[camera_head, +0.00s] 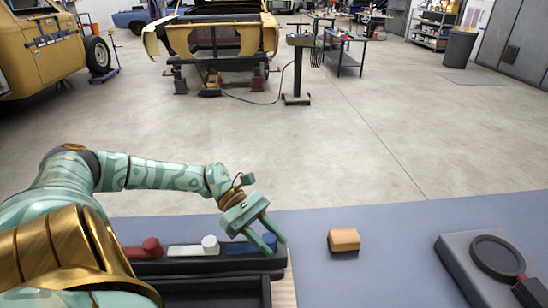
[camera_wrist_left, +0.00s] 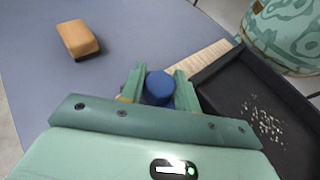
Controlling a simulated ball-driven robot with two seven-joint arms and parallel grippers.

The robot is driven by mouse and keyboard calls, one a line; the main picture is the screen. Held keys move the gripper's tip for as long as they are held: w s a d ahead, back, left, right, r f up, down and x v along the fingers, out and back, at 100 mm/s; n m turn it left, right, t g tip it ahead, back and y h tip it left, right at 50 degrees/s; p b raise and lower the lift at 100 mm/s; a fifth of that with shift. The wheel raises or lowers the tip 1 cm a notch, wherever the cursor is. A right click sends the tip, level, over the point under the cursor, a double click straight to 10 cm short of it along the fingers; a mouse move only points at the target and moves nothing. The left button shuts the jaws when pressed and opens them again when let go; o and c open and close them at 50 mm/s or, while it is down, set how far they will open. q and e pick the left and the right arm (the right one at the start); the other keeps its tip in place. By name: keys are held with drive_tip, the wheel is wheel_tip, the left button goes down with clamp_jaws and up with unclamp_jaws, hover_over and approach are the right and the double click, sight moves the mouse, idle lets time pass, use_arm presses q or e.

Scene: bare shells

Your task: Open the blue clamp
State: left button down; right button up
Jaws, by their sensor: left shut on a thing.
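The blue clamp (camera_head: 238,248) is at the right end of a black rail with a row of clamps. Its round blue knob (camera_wrist_left: 159,87) shows between the fingers in the left wrist view. My left gripper (camera_head: 273,245) reaches down over the clamp in the head view and is shut on the knob; the gripper also shows in the left wrist view (camera_wrist_left: 160,90). The fingers hide part of the clamp in the head view. A red clamp (camera_head: 151,246) and a white clamp (camera_head: 209,244) sit to its left. My right gripper is not in view.
A black tray (camera_head: 215,284) lies in front of the rail; small pale bits lie in it in the wrist view. An orange-brown block (camera_head: 344,240) stands right of the rail. A grey device with a round black disc (camera_head: 495,257) is at the right. Bare blue tabletop (camera_head: 395,260) lies between them.

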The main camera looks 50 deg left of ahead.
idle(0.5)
use_arm(q)
drive_tip(key=c, duration=1)
unclamp_jaws()
drive_tip(key=v, duration=1.6)
drive_tip(key=shift+w+a+b, duration=0.2)
drive_tip(key=shift+a+b, duration=0.05)
drive_tip(key=shift+b, duration=0.1)
